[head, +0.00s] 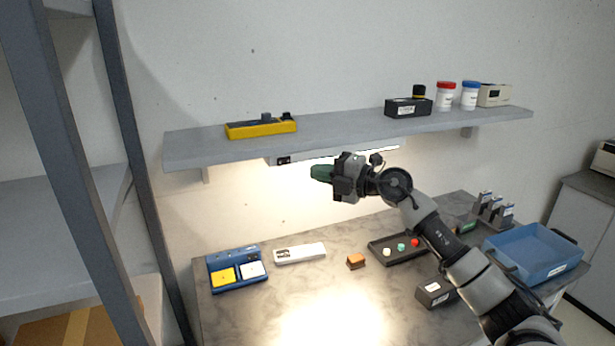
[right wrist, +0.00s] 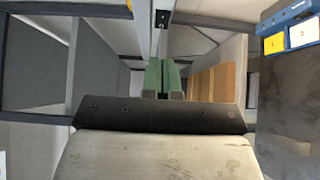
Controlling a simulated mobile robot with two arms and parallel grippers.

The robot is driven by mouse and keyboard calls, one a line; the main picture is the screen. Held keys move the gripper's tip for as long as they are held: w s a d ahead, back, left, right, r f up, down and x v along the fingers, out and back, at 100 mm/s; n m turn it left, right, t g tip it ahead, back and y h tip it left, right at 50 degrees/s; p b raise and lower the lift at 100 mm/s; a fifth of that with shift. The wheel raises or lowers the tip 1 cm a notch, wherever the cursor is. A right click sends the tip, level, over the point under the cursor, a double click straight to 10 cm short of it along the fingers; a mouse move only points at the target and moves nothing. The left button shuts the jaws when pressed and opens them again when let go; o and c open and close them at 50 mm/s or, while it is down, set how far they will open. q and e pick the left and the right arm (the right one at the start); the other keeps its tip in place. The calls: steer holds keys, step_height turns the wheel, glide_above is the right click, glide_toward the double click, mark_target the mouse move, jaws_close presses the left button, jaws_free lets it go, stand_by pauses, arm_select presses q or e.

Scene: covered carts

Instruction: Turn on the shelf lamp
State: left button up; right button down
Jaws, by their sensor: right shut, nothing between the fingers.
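The shelf lamp (head: 310,156) is a pale bar under the grey wall shelf. A small dark switch (head: 284,160) sits at its left end. The lamp glows: its underside is bright at the right, and light falls on the wall and table. My right gripper (head: 320,173), with green fingers, is shut and empty, below the lamp and to the right of the switch, pointing left. In the right wrist view the shut fingers (right wrist: 166,78) show below the switch (right wrist: 162,19), apart from it as far as I can tell. My left gripper is not in view.
The grey shelf (head: 340,130) holds a yellow tool (head: 260,128), a black box (head: 408,107) and jars. The table (head: 235,315) bears a blue holder (head: 237,283), a dark tray (head: 400,262) and a blue bin (head: 535,255). A tall rack (head: 125,110) stands at left.

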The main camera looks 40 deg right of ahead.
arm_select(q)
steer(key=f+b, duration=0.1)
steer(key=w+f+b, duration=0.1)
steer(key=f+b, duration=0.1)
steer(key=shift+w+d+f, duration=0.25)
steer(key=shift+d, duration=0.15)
arm_select(e)
steer(key=s+d, duration=0.4)
steer(key=shift+s+d+f, duration=0.2)
steer(key=shift+s+d, duration=0.1)
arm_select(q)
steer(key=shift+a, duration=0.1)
arm_select(e)
steer(key=shift+s+r, duration=0.1)
steer(key=shift+a, duration=0.1)
